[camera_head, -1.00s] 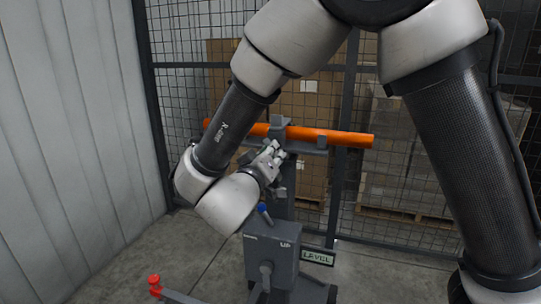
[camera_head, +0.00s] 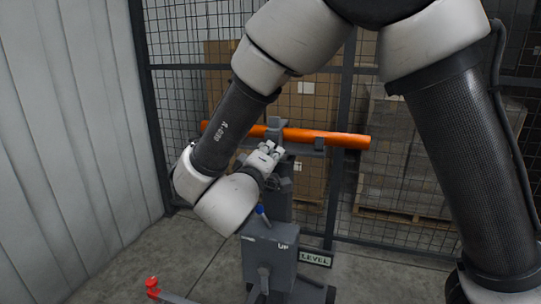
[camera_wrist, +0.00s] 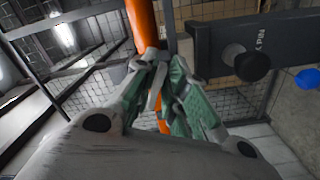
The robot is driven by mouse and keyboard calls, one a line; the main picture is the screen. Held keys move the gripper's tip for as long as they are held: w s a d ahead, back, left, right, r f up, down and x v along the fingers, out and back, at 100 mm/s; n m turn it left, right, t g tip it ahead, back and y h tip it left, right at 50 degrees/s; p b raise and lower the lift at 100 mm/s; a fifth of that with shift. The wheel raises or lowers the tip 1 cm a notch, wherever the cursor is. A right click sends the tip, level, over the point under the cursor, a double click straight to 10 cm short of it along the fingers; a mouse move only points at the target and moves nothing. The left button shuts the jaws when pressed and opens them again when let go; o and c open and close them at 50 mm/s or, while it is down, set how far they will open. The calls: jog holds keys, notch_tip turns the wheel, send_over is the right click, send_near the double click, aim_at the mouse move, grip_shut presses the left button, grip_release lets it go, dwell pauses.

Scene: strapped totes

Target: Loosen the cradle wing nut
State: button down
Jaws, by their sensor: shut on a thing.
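My gripper (camera_head: 272,150) is at the cradle, just below the orange tube (camera_head: 335,138). In the wrist view its two green-grey fingers (camera_wrist: 157,62) come together on a small grey piece, which I take to be the cradle wing nut (camera_wrist: 155,88). The fingers hide most of it, so its turn angle cannot be told. The orange tube also shows behind the fingertips in the wrist view (camera_wrist: 140,22). The grey cradle (camera_head: 306,148) holds the tube nearly level on top of a grey stand.
A grey box marked UP (camera_head: 270,250) sits below my gripper, with a blue-tipped lever (camera_head: 260,210). A LEVEL sign (camera_head: 315,258) is beside it. A red knob (camera_head: 152,282) is at lower left. A black knob (camera_wrist: 252,66) is right of the fingers. Mesh fencing stands behind.

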jog(key=shift+f, duration=0.1)
jog(key=c, duration=1.6)
grip_release()
jog(key=v, duration=1.2)
